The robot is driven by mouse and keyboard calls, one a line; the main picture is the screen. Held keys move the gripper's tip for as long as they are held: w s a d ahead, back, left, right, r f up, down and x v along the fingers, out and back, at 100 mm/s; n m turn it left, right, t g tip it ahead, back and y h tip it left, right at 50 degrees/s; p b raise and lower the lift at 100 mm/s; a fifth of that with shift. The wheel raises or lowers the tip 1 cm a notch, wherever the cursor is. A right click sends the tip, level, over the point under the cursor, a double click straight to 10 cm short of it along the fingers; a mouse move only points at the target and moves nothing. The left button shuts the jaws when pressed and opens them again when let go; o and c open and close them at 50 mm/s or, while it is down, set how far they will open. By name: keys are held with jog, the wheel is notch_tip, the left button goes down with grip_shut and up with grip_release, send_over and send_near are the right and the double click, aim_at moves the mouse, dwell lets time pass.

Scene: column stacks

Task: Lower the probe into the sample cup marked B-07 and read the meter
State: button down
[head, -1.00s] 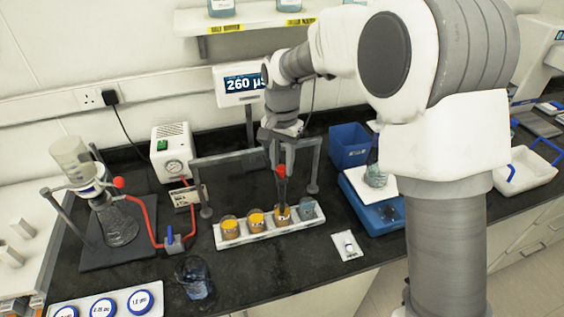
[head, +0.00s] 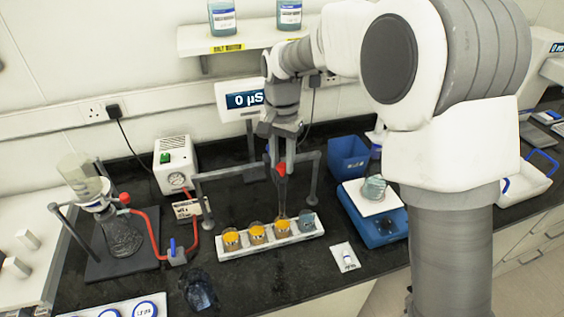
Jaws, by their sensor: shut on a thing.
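My gripper (head: 281,166) is shut on a probe (head: 282,171) with a red top and dark shaft, held upright above the cup rack. The probe's tip is hard to make out; it seems to be at or just above the third cup from the left. The white rack (head: 238,252) holds three cups of orange liquid, the left one (head: 231,240), the middle one (head: 257,234) and the third (head: 282,228), and a blue-grey cup (head: 306,223) at the right end. Their markings are too small to read. The meter (head: 240,100) behind shows 0 µS, partly hidden by my arm.
A grey frame (head: 205,208) spans behind the rack. A blue balance (head: 384,229) and blue bin (head: 348,157) stand right, a flask (head: 122,237) with red tubing left. A dark glass vessel (head: 199,290) stands front left.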

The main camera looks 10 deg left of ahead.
jog(key=shift+r, duration=0.25)
jog(key=c, duration=0.7)
grip_release()
jog(key=shift+o, duration=0.6)
notch_tip(320, 180, up, 17)
jog(key=shift+r, duration=0.15)
